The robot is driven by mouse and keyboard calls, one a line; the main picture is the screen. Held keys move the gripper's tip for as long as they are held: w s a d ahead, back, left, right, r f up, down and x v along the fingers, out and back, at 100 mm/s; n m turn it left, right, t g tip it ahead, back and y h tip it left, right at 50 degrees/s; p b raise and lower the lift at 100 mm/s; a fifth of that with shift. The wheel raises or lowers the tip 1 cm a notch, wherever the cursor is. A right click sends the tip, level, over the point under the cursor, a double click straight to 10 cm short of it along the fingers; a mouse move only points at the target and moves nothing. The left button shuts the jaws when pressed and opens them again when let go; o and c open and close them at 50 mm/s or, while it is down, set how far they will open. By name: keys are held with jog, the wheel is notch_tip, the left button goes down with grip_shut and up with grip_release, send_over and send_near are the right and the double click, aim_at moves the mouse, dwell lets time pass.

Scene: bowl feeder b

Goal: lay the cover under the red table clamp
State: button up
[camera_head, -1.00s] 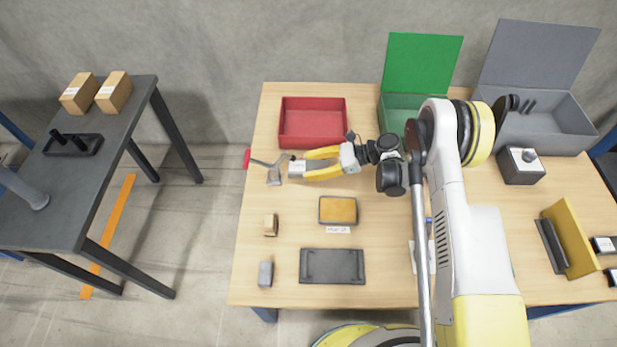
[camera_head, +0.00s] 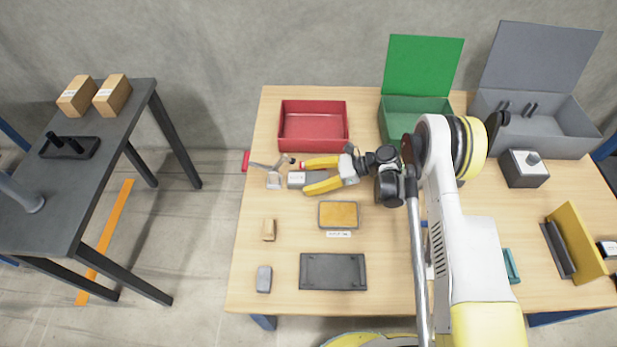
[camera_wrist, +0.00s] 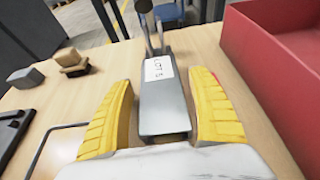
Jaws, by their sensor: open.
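The cover (camera_head: 297,180), a flat grey piece with a white label, lies on the wooden table (camera_head: 385,270). In the wrist view the cover (camera_wrist: 165,105) shows the label "LOT 5". The table clamp (camera_head: 274,181), metal with a red handle (camera_head: 245,161), stands at the cover's left end. In the wrist view the clamp (camera_wrist: 150,25) shows at the cover's far end; I cannot tell whether its arm is over the cover. My gripper (camera_head: 306,176) is open, its yellow fingers on either side of the cover, with gaps visible in the wrist view (camera_wrist: 162,85).
A red bin (camera_head: 313,142) stands just behind the cover. A small orange-topped tray (camera_head: 338,214), a black tray (camera_head: 332,286), a small tan block (camera_head: 268,230) and a grey block (camera_head: 264,279) lie in front. Green (camera_head: 420,105) and grey (camera_head: 545,148) lidded boxes stand at the back right.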

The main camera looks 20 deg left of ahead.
jog(key=p+v, duration=0.3)
jog(key=v, duration=0.9)
jog(key=shift+p, duration=0.3)
jog(key=d+r+n+t+h, duration=0.2)
jog(key=d+r+n+h, duration=0.15)
jog(key=r, duration=0.95)
jog(key=d+r+n+t+h, duration=0.2)
jog(key=d+r+t, duration=0.15)
jog(key=r, duration=0.95)
jog(key=s+d+r+n+t+h, duration=0.2)
jog(key=s+d+r+n+h, duration=0.1)
jog(key=s+d, duration=0.5)
jog(key=s+d+r+n+t+h, duration=0.2)
jog(key=s+d+r+n+h, duration=0.2)
jog(key=s+d, duration=0.4)
jog(key=s+r+n, duration=0.1)
jog(key=s+n, duration=0.1)
jog(key=s, duration=0.4)
jog(key=shift+s+d+r+n+t, duration=0.3)
jog(key=shift+d+r+n+t, duration=0.05)
jog(key=shift+r, duration=0.05)
jog(key=shift+h, duration=0.25)
